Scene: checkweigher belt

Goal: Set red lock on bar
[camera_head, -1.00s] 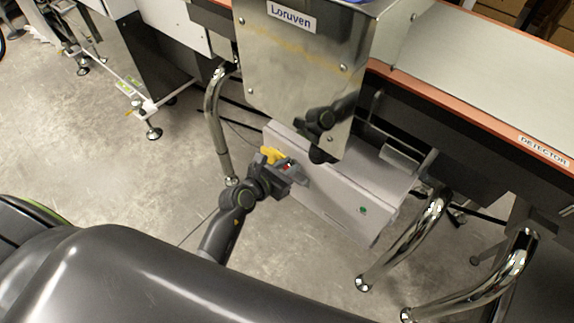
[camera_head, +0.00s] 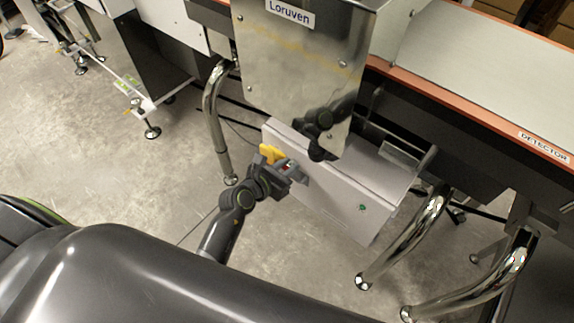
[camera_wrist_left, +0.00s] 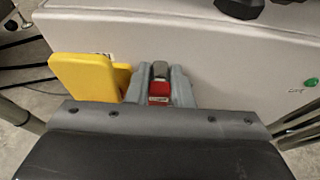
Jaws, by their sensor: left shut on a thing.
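My left gripper (camera_head: 285,169) is at the front of a light grey box (camera_head: 335,190) under the machine. In the left wrist view its two grey fingers (camera_wrist_left: 165,85) are shut on a red lock (camera_wrist_left: 159,91). A grey metal piece (camera_wrist_left: 160,69) shows just beyond the red lock; I cannot tell whether it is the shackle or the bar. A yellow handle-like part (camera_wrist_left: 85,77) stands on the box front just left of the fingers, and it also shows in the head view (camera_head: 270,153). The right gripper is not in view.
A steel cabinet labelled Loruven (camera_head: 295,60) hangs above the box, with a dark arm-like reflection on its face. Chrome legs (camera_head: 218,120) stand left and right (camera_head: 410,240) of the box. A green button (camera_head: 362,208) is on the box's right. The floor in front is clear.

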